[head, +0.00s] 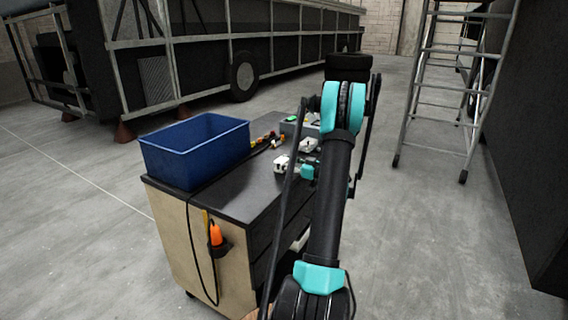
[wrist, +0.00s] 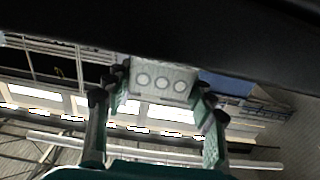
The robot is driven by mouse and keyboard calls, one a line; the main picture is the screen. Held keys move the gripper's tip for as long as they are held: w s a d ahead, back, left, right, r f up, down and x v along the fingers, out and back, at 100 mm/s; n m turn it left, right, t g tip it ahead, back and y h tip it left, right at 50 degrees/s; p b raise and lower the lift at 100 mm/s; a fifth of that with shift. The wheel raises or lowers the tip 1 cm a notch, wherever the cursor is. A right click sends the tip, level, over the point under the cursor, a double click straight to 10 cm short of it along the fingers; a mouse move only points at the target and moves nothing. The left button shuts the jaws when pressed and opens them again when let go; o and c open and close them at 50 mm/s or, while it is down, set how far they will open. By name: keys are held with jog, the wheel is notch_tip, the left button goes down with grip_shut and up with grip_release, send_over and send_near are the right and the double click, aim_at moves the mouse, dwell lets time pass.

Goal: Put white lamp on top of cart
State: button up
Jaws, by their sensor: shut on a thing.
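The white lamp (wrist: 163,80) is a pale block with three round lights. In the wrist view it sits between the two fingers of my gripper (wrist: 158,95), which is shut on it. In the head view a white block, which looks like the lamp (head: 283,164), is at the top of the cart (head: 232,198), right of the blue bin. A teal part of my gripper (head: 306,172) shows just right of it; my arm hides the rest. I cannot tell whether the lamp touches the cart top or hangs just above it.
A blue bin (head: 195,150) stands on the cart's left end. Small coloured items (head: 268,140) and another white item (head: 308,145) lie toward the cart's far side. An orange-handled tool (head: 216,235) hangs on the cart's side. A stepladder (head: 447,90) stands at right. The floor right of the cart is clear.

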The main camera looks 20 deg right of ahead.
jog(key=o, duration=1.2)
jog(key=shift+f, duration=0.1)
jog(key=shift+s+d, duration=0.2)
jog(key=v, duration=1.1)
jog(key=shift+s+d, duration=0.15)
jog(key=shift+s, duration=0.05)
